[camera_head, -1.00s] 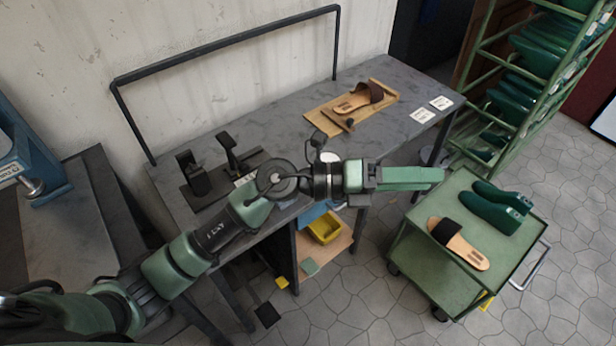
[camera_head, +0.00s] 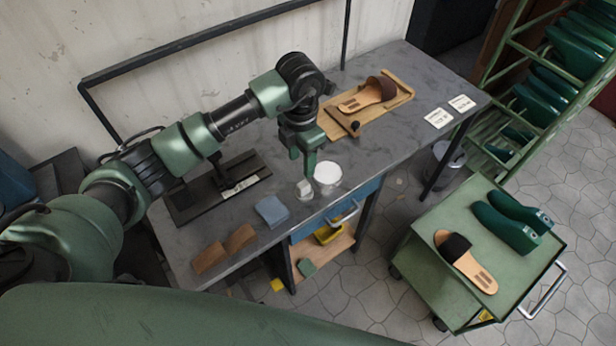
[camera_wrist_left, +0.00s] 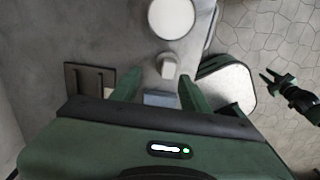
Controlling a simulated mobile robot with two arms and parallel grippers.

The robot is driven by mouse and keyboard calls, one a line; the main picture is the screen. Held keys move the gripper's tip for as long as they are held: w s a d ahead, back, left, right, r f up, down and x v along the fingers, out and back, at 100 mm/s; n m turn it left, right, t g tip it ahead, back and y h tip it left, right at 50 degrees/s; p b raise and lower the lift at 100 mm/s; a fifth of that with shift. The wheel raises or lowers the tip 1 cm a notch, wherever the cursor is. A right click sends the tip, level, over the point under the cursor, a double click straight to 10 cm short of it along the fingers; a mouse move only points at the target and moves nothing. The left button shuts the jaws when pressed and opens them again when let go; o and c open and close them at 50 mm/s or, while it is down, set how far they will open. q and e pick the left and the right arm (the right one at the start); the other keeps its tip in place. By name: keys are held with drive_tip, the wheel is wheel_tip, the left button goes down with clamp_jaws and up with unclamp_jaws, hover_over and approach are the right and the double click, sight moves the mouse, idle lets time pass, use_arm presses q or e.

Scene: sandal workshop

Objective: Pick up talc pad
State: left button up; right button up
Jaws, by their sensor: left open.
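The talc pad appears to be the small whitish block (camera_head: 305,188) with a raised grip, standing on the grey workbench beside a round white dish (camera_head: 328,173). My left gripper (camera_head: 304,166) points down just above and behind the pad, open and empty. In the left wrist view the pad (camera_wrist_left: 168,66) shows ahead of and between the open fingers (camera_wrist_left: 158,90), apart from them. The dish (camera_wrist_left: 171,17) lies beyond it. A dark green gripper, apparently my right one (camera_wrist_left: 268,78), shows small at the right of the wrist view; its jaw state is unclear.
A black fixture (camera_head: 220,190) stands left, and a sandal (camera_head: 368,94) lies on a wooden board behind. A green cart (camera_head: 455,285) with a sandal and green lasts stands right.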

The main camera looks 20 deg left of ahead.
sight(303, 185)
use_arm(q)
drive_tip(key=shift+s+d+f+p, duration=0.25)
drive_tip(key=shift+s+f+p, duration=0.3)
drive_tip(key=shift+s+f, duration=0.55)
drive_tip(key=f, duration=0.3)
drive_tip(key=shift+w+d+p, duration=0.15)
drive_tip(key=shift+w+p, duration=0.1)
drive_tip(key=shift+p, duration=0.05)
drive_tip(key=shift+f, duration=0.65)
drive_tip(key=shift+w, duration=0.1)
drive_tip(key=c, duration=0.8)
clamp_jaws()
use_arm(e)
drive_tip(key=shift+g, duration=0.3)
drive_tip(key=s, duration=0.1)
drive_tip(key=s+r, duration=0.1)
drive_tip(key=s, duration=0.3)
drive_tip(key=shift+s+r, duration=0.25)
drive_tip(key=shift+r, duration=0.15)
